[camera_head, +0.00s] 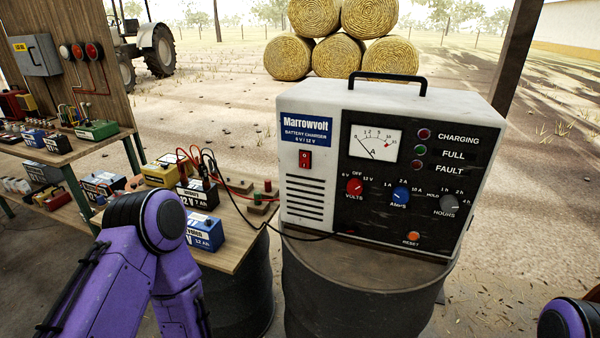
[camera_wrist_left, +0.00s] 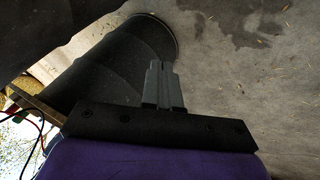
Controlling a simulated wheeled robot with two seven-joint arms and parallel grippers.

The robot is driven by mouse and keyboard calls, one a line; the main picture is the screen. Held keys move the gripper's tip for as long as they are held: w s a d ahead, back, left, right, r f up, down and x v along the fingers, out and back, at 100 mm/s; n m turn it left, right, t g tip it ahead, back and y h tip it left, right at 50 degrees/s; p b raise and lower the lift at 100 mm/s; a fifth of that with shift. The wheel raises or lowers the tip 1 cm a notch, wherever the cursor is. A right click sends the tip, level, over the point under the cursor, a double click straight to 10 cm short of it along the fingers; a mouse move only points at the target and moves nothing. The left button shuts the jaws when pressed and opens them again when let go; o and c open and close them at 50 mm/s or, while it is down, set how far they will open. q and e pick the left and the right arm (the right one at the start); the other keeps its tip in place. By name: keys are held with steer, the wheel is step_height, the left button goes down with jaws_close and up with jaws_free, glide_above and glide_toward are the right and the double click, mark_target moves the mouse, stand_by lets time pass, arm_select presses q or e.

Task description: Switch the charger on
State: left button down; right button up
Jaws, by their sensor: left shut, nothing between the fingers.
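The charger (camera_head: 300,240), a white box with a black front panel and a carry handle, stands on a dark drum. A red rocker switch (camera_head: 305,159) is on its white left part, under the blue Marrowvolt label. The panel has a meter (camera_head: 375,142), a red volts knob (camera_head: 354,187), a blue amps knob (camera_head: 401,194), a grey hours knob (camera_head: 447,204) and an orange reset button (camera_head: 412,236). The switch's position is too small to tell. My left gripper (camera_wrist_left: 161,66) is shut and empty in the left wrist view, near a dark drum. The head view shows only its arm. My right gripper is out of view.
A wooden bench (camera_head: 245,228) with several batteries stands left of the charger. Red and black leads run from a black battery (camera_head: 198,196) towards the charger. The drum (camera_head: 350,300) under the charger is close to my left arm. Open floor lies right of the drum.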

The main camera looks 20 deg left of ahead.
arm_select(q)
steer(key=w+d+r+n+t+h, duration=0.1)
steer(key=w+d+r+n+t, duration=0.25)
steer(key=w+r+n, duration=0.55)
steer(key=w+d+r+n+t+h, duration=0.1)
steer(key=w+d+r+n+t, duration=0.4)
steer(key=w+r, duration=0.8)
steer(key=a+r+n+t, duration=0.1)
steer(key=r+n, duration=0.3)
steer(key=r, duration=0.5)
steer(key=a+r+n+t+b, duration=0.1)
steer(key=a+r+n, duration=0.2)
steer(key=r, duration=0.6)
steer(key=shift+r+n, duration=0.4)
steer(key=shift+w+t, duration=0.1)
steer(key=shift+t, duration=0.15)
